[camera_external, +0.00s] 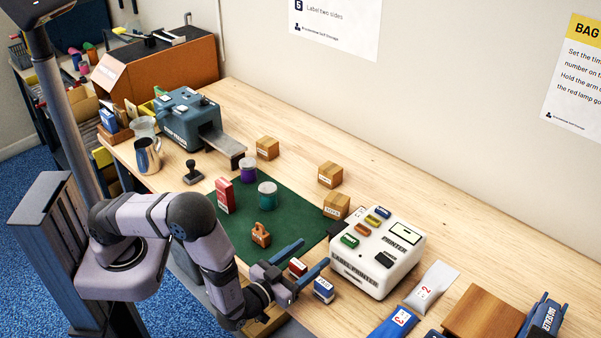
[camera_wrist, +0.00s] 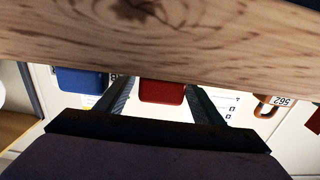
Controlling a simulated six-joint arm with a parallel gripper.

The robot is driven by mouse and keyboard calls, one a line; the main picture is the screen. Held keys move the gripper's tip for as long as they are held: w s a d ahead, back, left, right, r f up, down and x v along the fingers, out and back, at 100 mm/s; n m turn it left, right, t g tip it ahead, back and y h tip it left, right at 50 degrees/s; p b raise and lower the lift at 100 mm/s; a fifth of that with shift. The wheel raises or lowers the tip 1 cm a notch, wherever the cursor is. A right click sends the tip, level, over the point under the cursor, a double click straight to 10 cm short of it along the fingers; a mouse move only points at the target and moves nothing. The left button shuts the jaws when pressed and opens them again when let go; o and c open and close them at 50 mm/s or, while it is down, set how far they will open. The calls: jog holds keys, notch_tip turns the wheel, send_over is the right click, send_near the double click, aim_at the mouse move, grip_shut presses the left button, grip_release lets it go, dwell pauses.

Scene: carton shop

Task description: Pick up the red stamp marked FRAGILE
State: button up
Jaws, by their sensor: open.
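A small red block, which looks like the red stamp (camera_external: 298,267), stands near the table's front edge, left of the white label printer. No FRAGILE marking is readable on it. My gripper (camera_external: 314,252) is open, with one finger on each side of the red stamp in the external view. In the wrist view the red stamp (camera_wrist: 162,91) shows between the two dark fingers (camera_wrist: 158,86), with a gap on either side.
A blue stamp (camera_external: 323,290) stands close beside the right finger; it also shows in the wrist view (camera_wrist: 80,80). The label printer (camera_external: 375,270) is just right. A padlock (camera_external: 261,235) stands on the green mat (camera_external: 290,212) to the left. Cartons (camera_external: 330,174) stand behind.

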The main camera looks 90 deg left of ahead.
jog(key=shift+w+a, duration=0.2)
jog(key=shift+a, duration=0.05)
jog(key=shift+c, duration=0.3)
jog(key=c, duration=1.1)
jog(key=shift+r, duration=0.1)
jog(key=shift+r+b, duration=0.65)
jog(key=shift+r, duration=4.25)
